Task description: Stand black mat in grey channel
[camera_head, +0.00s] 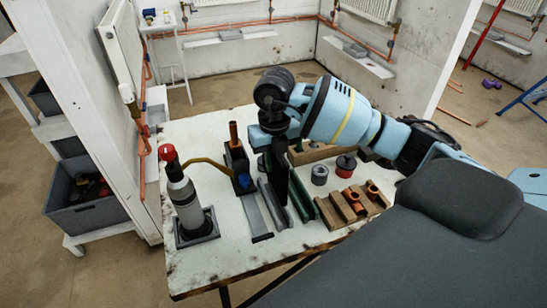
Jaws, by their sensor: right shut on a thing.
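My right gripper (277,140) reaches in from the right over the white worktable and points down. It is shut on the black mat (281,180), a dark narrow upright shape below the hand. The grey channel (256,215) lies on the table just left of the mat, long and low, with a dark near end. The mat's lower edge is close to the channel's right side; I cannot tell whether they touch. The gripper's fingers are partly hidden by the dark hand. My left gripper is not in view.
A torch-like cylinder with a red top (186,190) stands in a dark tray at the left. A dark stand with a copper pipe (234,135) is behind the channel. Wooden blocks with copper fittings (355,200) and small tins (346,164) are at the right.

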